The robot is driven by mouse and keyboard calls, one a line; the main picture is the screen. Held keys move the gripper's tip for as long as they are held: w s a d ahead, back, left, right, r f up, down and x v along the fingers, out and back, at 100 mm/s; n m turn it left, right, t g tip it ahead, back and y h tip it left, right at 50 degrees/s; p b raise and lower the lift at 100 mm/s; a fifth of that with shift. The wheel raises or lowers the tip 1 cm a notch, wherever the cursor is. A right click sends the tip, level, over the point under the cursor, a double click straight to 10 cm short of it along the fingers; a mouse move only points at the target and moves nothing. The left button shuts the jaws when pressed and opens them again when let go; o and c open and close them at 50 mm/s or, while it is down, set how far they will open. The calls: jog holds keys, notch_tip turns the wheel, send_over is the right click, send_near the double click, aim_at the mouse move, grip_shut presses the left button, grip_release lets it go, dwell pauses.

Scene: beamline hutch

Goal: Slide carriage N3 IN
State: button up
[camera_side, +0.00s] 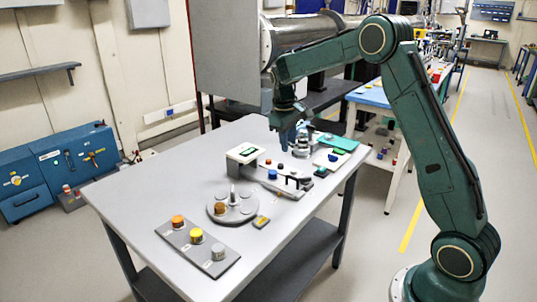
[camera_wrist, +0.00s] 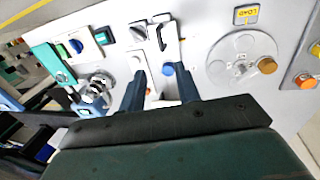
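No N3 label can be read in either view, so I cannot tell which part is carriage N3. A pale fixture plate (camera_side: 283,187) on the grey table carries small knobs and a dark clamp-like part (camera_side: 299,181). My gripper (camera_side: 289,142) points down over the fixture area. In the wrist view my gripper (camera_wrist: 160,80) has its two dark fingers apart, with the blue knob appearing between them. Nothing is seen held; the height above the plate is unclear.
A round disc (camera_side: 231,206) holds a brown cylinder (camera_side: 219,209). A grey tray (camera_side: 183,240) with orange, yellow and grey capped pieces lies in front. A green panel (camera_side: 340,142) is behind. The table's left side is clear.

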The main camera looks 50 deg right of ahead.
aim_at(291, 178)
jog(key=f, duration=0.4)
jog(key=d+f, duration=0.1)
jog(key=f, duration=0.3)
jog(key=d+f, duration=0.1)
jog(key=f, duration=0.3)
jog(key=shift+d+f, duration=0.2)
jog(key=shift+f, duration=0.1)
grip_shut()
